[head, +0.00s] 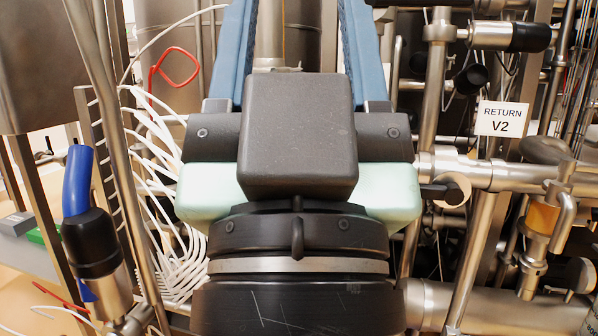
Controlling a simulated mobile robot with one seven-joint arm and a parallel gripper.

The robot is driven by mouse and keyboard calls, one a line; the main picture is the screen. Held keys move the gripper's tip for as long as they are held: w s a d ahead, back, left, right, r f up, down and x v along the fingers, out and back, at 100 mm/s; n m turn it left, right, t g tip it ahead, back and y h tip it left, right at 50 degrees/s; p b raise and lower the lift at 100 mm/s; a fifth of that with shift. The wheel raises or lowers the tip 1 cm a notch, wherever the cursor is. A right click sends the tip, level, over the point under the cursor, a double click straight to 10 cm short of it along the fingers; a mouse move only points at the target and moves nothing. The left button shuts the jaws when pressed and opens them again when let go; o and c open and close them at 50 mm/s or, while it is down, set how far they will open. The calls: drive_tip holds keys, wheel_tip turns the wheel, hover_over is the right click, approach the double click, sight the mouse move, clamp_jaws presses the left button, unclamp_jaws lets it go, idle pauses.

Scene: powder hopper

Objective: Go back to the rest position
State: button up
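My gripper (298,25) fills the middle of the head view, seen from behind its dark grey and pale green body. Its two blue fingers point away toward the top edge and stand well apart. Their tips are cut off by the top of the picture. No held object shows in the visible part of the gap; only steel equipment shows behind it. The gripper body hides much of what lies behind and below it.
Steel pipes and valves crowd the right side, with a "RETURN V2" sign (502,119) there. A blue-handled valve (77,180) stands at the left near a steel post. White hoses (165,230) and a red loop (174,66) lie close left of my gripper. Little free room shows.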

wheel_tip(320, 180, up, 29)
drive_tip(key=p, duration=2.6)
drive_tip(key=shift+f, duration=0.2)
drive_tip(key=shift+f, duration=0.1)
